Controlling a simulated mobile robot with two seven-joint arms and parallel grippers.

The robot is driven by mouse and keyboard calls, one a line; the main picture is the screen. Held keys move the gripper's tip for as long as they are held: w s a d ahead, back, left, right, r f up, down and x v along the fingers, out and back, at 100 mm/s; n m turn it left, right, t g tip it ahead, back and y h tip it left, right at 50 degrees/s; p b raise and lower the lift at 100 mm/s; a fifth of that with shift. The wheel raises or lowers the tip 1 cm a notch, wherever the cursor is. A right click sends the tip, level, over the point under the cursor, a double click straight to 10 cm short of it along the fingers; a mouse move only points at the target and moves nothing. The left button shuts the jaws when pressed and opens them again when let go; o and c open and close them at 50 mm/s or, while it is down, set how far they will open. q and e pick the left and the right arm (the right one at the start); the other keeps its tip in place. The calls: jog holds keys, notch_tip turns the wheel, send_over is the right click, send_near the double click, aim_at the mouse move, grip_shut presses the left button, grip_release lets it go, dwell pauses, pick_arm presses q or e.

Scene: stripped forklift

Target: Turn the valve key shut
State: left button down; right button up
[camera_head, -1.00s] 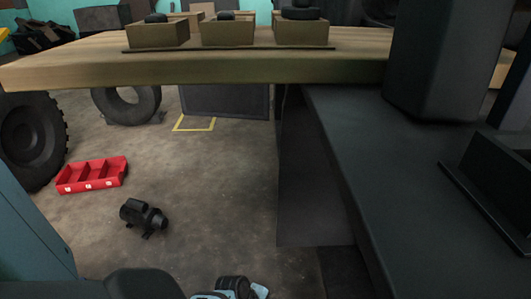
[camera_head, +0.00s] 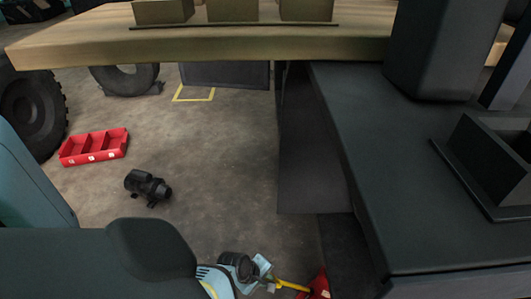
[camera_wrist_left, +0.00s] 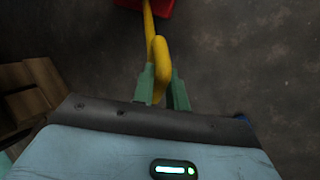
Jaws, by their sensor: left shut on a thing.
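The yellow valve key (camera_head: 291,285) shows at the bottom of the head view, running from my left gripper (camera_head: 268,281) to a red part (camera_head: 319,284). In the left wrist view the bent yellow bar of the key (camera_wrist_left: 159,58) passes between the green fingertips of my left gripper (camera_wrist_left: 161,88). The gripper is shut on it. The red part (camera_wrist_left: 147,5) is cut off at the top of that view. My right gripper is not in view.
A dark machine body (camera_head: 400,200) fills the right side. A wooden bench top (camera_head: 200,48) with small boxes crosses above. A red divided tray (camera_head: 93,148) and a black motor-like part (camera_head: 147,187) lie on the floor at left, near large tyres. Open floor lies between.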

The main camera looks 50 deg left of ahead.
pick_arm(q)
jog(key=shift+s+f+m+t, duration=0.1)
jog(key=shift+m+t, duration=0.15)
jog(key=shift+m, duration=0.35)
jog(key=shift+s+f+m+t, duration=0.1)
jog(key=shift+m+t, duration=0.15)
jog(key=shift+m, duration=0.35)
jog(key=shift+m+t+y, duration=0.3)
jog(key=shift+m, duration=0.4)
jog(key=m, duration=0.1)
jog(key=m+t+b, duration=0.1)
jog(key=shift+s+a+f+m+b, duration=0.1)
jog(key=shift+f+m+b, duration=0.05)
jog(key=shift+m+b, duration=0.15)
jog(key=shift+m+t, duration=0.3)
jog(key=shift+t, duration=0.1)
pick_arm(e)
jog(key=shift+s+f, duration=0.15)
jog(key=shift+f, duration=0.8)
pick_arm(q)
jog(key=c, duration=1.4)
grip_release()
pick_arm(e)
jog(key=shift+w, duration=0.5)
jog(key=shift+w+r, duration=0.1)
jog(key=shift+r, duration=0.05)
